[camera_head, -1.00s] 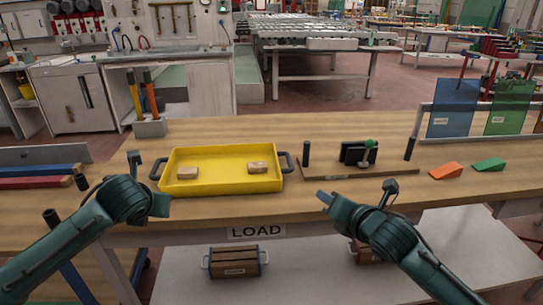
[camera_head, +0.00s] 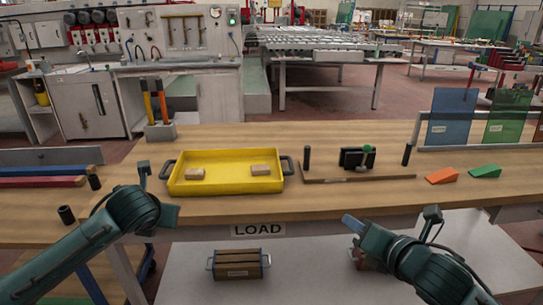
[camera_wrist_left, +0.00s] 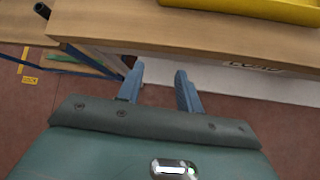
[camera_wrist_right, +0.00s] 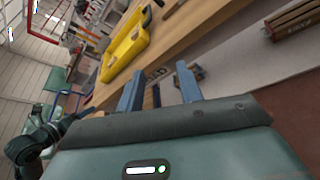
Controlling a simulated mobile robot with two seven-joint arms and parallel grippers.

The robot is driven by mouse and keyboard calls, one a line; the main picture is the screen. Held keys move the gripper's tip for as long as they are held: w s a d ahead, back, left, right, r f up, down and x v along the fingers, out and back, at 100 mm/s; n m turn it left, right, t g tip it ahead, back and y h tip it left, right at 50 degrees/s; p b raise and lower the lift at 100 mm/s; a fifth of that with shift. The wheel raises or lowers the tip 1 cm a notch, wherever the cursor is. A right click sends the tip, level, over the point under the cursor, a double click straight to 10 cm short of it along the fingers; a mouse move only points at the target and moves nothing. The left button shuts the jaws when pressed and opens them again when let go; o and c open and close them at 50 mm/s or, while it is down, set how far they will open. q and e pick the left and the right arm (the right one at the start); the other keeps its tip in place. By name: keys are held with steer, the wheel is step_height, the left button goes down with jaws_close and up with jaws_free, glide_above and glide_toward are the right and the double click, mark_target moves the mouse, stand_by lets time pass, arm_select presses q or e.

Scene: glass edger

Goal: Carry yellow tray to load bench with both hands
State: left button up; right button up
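The yellow tray (camera_head: 228,187) stands flat on the wooden bench marked LOAD (camera_head: 330,202), with two small tan blocks in it and a dark handle at each end. Its edge shows in the left wrist view (camera_wrist_left: 262,9), and it also shows in the right wrist view (camera_wrist_right: 122,54). My left gripper (camera_wrist_left: 158,78) is open and empty, in front of the bench edge; its fingers are hidden in the head view. My right gripper (camera_head: 348,219) is in front of the bench, right of the tray and apart from it. Its fingers (camera_wrist_right: 160,85) are open and empty.
A wooden fixture (camera_head: 355,177) with black posts sits right of the tray. Orange (camera_head: 442,175) and green (camera_head: 485,171) wedges lie farther right. A tool holder (camera_head: 160,132) stands behind left. A wooden crate (camera_head: 238,264) sits on the lower shelf. Bench surface before the tray is clear.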

steer(key=shift+v, duration=1.95)
